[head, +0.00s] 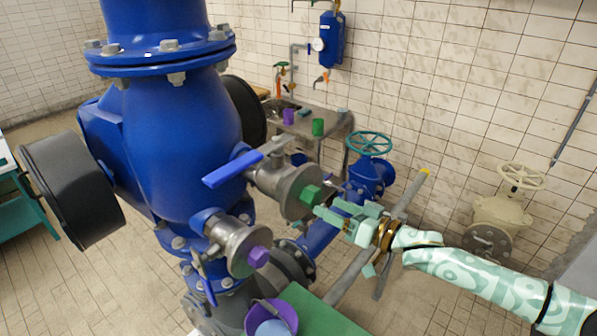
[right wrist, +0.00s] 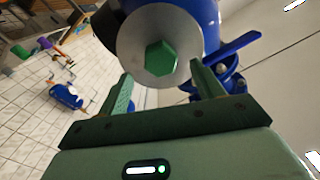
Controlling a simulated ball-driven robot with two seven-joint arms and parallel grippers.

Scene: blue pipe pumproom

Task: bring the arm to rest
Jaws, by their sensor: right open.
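My right arm (head: 490,275), mint green with a pale pattern, reaches in from the lower right in the head view. My right gripper (head: 322,205) is open and empty, its fingers pointing left at the green hex plug (head: 311,195) on the end of a grey metal pipe stub (head: 284,183). In the right wrist view the open fingers of this gripper (right wrist: 161,75) frame the green hex plug (right wrist: 160,60) from either side. I cannot tell whether they touch it. My left gripper is not in view.
A big blue valve body (head: 180,125) with a blue lever (head: 232,168) stands at left. A lower stub carries a purple hex plug (head: 258,257). A purple bucket (head: 272,318) sits below by a green surface (head: 325,318). A teal handwheel (head: 369,143) and cream valve (head: 497,212) stand behind.

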